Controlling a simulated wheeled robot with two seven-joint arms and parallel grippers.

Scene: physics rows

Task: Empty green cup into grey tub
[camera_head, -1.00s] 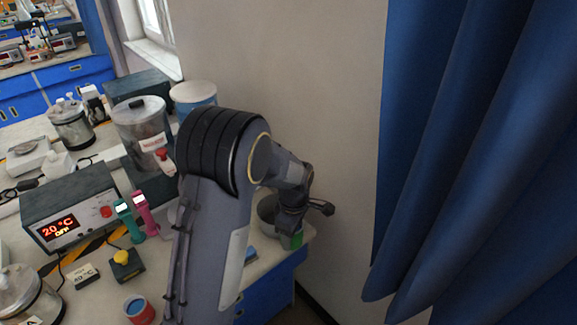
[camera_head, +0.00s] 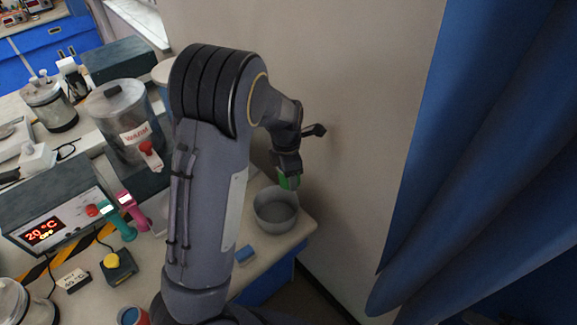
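The green cup (camera_head: 289,181) is in my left gripper (camera_head: 287,171), which is shut on it. The cup is small in the head view and partly hidden by the gripper; its contents do not show. It appears just above the far right rim of the grey tub (camera_head: 262,219). The tub is a round, open bowl near the right corner of the bench, and its visible inside looks empty. My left arm stands across the middle of the view. My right gripper is not in view.
A blue block (camera_head: 244,254) lies in front of the tub near the bench edge. A wall (camera_head: 345,130) is close behind the tub, with a blue curtain (camera_head: 490,150) to the right. Left of my arm stand a temperature box (camera_head: 50,215), a metal canister (camera_head: 120,112) and a yellow-button box (camera_head: 116,266).

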